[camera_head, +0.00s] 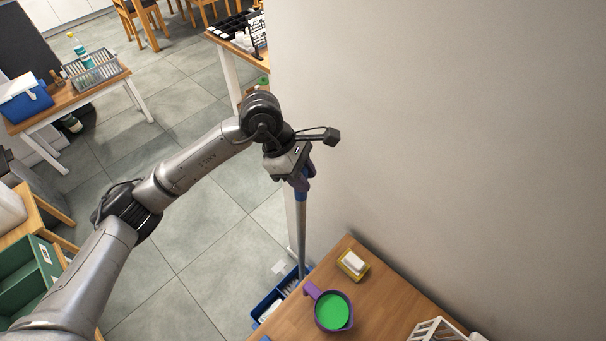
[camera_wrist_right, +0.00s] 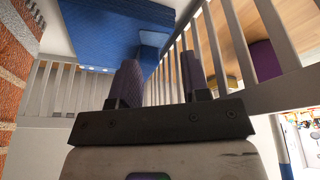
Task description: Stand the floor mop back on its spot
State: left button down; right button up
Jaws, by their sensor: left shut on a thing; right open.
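The floor mop (camera_head: 302,240) shows in the head view as a grey pole with a blue upper part, standing close to upright near the wall. My left gripper (camera_head: 301,184) is shut on the top of its handle. The pole's lower end passes behind the wooden table's edge, so the mop head is hidden. I cannot tell whether it touches the floor. My right gripper (camera_wrist_right: 160,72) shows only in the right wrist view. It is open, with nothing visible between its fingers, close to white slats (camera_wrist_right: 235,50).
A wooden table (camera_head: 285,323) at front holds a purple cup (camera_head: 333,312) with green contents, a yellow sponge dish (camera_head: 353,264) and a white rack (camera_head: 438,330). A blue crate (camera_head: 265,306) sits beside the pole's lower part. The wall fills the right; open tiled floor lies left.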

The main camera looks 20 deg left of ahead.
pick_arm(q)
jog(key=shift+f+b, duration=0.3)
jog(key=shift+b, duration=0.05)
pick_arm(e)
jog(key=shift+d+f, duration=0.15)
jog(key=shift+f, duration=0.25)
pick_arm(q)
jog(key=shift+f+b, duration=0.45)
pick_arm(e)
jog(key=shift+f, duration=0.1)
pick_arm(q)
jog(key=c, duration=1)
grip_release()
jog(key=shift+o, duration=1.1)
jog(key=shift+f, duration=0.1)
